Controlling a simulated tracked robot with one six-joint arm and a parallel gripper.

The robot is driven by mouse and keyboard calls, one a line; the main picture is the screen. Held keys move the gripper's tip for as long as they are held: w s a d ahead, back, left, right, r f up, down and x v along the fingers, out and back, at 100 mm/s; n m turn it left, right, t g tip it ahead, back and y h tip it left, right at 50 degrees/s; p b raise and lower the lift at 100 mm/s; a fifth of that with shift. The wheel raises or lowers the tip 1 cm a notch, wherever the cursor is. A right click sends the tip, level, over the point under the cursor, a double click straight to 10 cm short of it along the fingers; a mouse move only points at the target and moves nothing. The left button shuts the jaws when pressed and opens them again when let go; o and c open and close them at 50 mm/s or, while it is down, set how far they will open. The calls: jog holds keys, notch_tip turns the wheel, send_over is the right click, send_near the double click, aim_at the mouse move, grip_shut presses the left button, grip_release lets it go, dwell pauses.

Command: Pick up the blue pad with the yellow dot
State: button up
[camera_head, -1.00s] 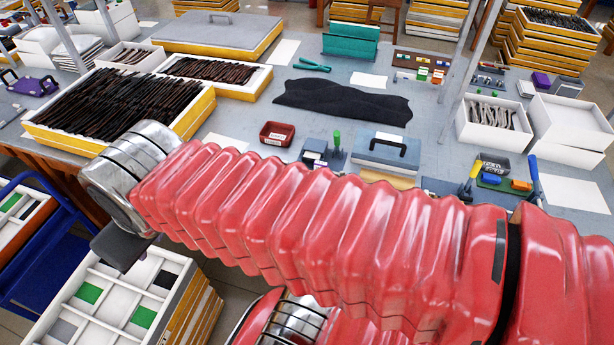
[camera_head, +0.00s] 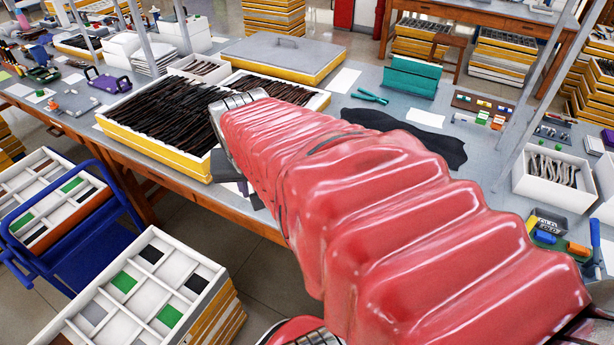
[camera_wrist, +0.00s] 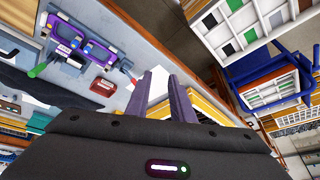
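I cannot make out a blue pad with a yellow dot in either view. My gripper (camera_wrist: 160,74) shows in the wrist view as two dark grey-purple fingers, apart, with nothing held between them. In the head view my red-sleeved arm reaches over the table edge, and only dark parts near its end show beside the yellow tray, so the fingertips cannot be told there. The arm hides the middle of the table. At the right of the head view, a small blue and yellow group of items (camera_head: 546,236) is partly visible; none is clearly a pad.
A yellow-sided tray of dark frames (camera_head: 150,140) stands on the table. A white sorting crate (camera_head: 62,322) and a blue cart (camera_head: 92,240) stand on the floor. A red tray (camera_wrist: 103,87) and a purple device (camera_wrist: 78,42) show in the wrist view. A black cloth (camera_head: 440,147) lies on the table.

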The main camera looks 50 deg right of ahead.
jog(key=s+d+f+m+g, duration=0.1)
jog(key=s+d+f+m, duration=0.1)
jog(key=s+d, duration=0.2)
jog(key=s+d+f+m+g+h, duration=0.1)
jog(key=s+d+f+m, duration=0.1)
jog(key=d, duration=0.7)
jog(key=s+d+f+m+g, duration=0.1)
jog(key=s+d+f+m, duration=0.2)
jog(key=s+d, duration=0.3)
jog(key=shift+d+f, duration=0.35)
jog(key=shift+d, duration=0.2)
jog(key=x, duration=0.8)
jog(key=shift+d+f+h, duration=0.25)
jog(key=shift+h, duration=0.05)
jog(key=shift+s+d+f, duration=0.1)
jog(key=shift+f, duration=0.75)
jog(key=shift+d+f, duration=0.15)
jog(key=shift+f, duration=0.7)
jog(key=shift+x, duration=0.9)
jog(key=shift+d, duration=0.1)
